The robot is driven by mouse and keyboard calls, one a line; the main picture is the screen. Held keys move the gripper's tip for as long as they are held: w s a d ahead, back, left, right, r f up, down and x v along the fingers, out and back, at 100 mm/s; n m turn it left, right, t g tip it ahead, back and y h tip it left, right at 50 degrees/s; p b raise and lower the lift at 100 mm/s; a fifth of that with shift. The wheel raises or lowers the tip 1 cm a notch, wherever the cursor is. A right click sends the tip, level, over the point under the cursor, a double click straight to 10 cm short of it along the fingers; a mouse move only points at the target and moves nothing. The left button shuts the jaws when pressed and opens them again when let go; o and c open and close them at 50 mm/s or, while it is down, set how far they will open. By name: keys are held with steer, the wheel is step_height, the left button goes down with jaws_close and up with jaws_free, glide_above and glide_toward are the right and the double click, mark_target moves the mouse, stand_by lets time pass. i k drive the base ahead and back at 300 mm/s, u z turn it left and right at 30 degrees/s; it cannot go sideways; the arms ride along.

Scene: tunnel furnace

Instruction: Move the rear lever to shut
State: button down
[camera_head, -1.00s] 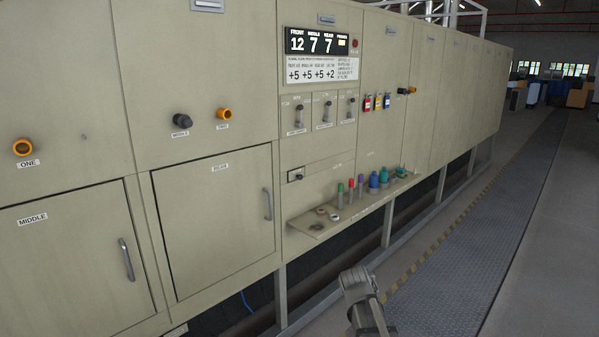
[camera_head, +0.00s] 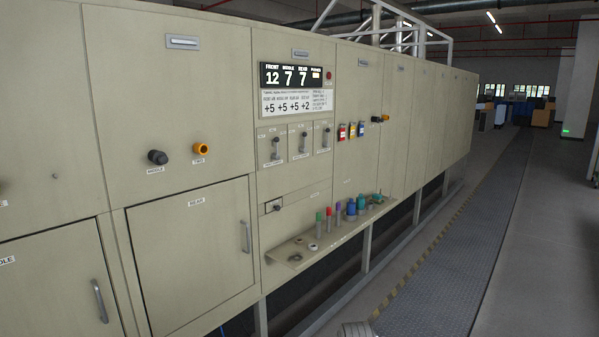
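Three small levers stand side by side in slots on the cream furnace panel (camera_head: 290,178), below the display (camera_head: 297,75). They are the left lever (camera_head: 275,148), the middle lever (camera_head: 303,143) and the right lever (camera_head: 326,138). The display reads FRONT 12, MIDDLE 7, REAR 7. The labels at the levers are too small to read, so I cannot tell for sure which is the rear one, or their exact settings. Only a grey piece of my arm shows at the bottom edge. My gripper's fingers are not in view, and the levers are well away from that piece.
A shelf (camera_head: 275,256) below the levers juts out, with several coloured bottles (camera_head: 351,209) on it. A dark knob (camera_head: 157,157) and an orange knob (camera_head: 201,149) stick out at left. The floor walkway (camera_head: 450,255) along the furnace is clear.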

mark_target(326, 144)
steer(key=z, duration=0.35)
steer(key=i, duration=1.05)
steer(key=z, duration=0.45)
steer(key=i, duration=1.75)
steer(key=u, duration=0.55)
